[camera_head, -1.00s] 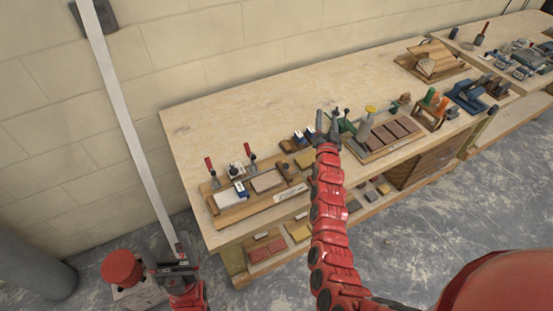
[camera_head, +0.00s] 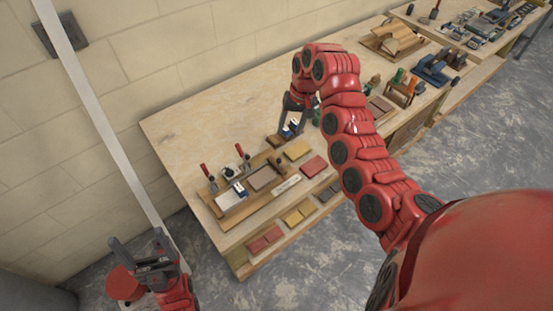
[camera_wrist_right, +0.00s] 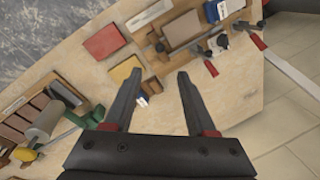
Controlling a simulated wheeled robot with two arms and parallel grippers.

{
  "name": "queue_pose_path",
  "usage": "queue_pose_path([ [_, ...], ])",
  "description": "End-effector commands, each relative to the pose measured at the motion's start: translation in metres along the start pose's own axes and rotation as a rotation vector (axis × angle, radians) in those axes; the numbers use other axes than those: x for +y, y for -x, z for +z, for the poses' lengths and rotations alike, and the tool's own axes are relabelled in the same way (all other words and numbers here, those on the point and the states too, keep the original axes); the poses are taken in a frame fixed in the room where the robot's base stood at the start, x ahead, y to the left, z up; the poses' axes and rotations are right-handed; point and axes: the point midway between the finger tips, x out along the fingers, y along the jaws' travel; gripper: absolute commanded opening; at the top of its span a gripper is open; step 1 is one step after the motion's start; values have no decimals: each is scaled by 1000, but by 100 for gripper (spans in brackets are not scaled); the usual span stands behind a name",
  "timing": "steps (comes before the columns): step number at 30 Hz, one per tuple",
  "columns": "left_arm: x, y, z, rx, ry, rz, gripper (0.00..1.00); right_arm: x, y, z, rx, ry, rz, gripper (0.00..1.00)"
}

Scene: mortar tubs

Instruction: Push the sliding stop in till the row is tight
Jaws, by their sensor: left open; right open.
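A wooden jig (camera_head: 222,222) lies at the near-left end of the bench, with a white-and-blue block (camera_head: 232,196) and a brown block (camera_head: 262,178) in a row. A small wooden piece with a dark knob, likely the sliding stop (camera_head: 282,166), is at the row's right end. The right wrist view also shows the brown block (camera_wrist_right: 182,30) and the knobbed piece (camera_wrist_right: 160,46). My right gripper (camera_wrist_right: 159,76) is open and empty above the bench, beyond the knobbed piece and apart from it. My left gripper (camera_head: 142,246) is open, low at the left, off the bench.
Two red-handled clamps (camera_head: 242,155) stand behind the row. A yellow block (camera_head: 298,150) and red block (camera_head: 314,166) lie right of the jig. The bench's back left is clear.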

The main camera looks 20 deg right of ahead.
Motion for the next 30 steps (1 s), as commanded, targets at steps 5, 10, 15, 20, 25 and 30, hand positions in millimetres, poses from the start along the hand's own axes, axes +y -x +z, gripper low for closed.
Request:
queue_pose_path([
  [5, 0, 0, 0, 0, 0, 0, 83, -3, -30, 1, 0, 2, -5, 56],
  [10, 0, 8, 1, 0, 0, 0, 83, -1, -65, -1, 3, 1, -1, 56],
  [15, 1, 23, 4, 0, 0, 0, 83, -1, -99, -1, 3, 3, 1, 56],
  [20, 1, 27, 5, -1, 0, 0, 83, -1, -124, -1, 2, 1, 1, 56],
  [25, 1, 19, 3, 0, 0, 0, 83, -1, -148, -2, 1, 0, 0, 56],
  [30, 1, 15, 2, 0, 0, 0, 83, -1, -162, -2, 4, 0, -1, 56],
])
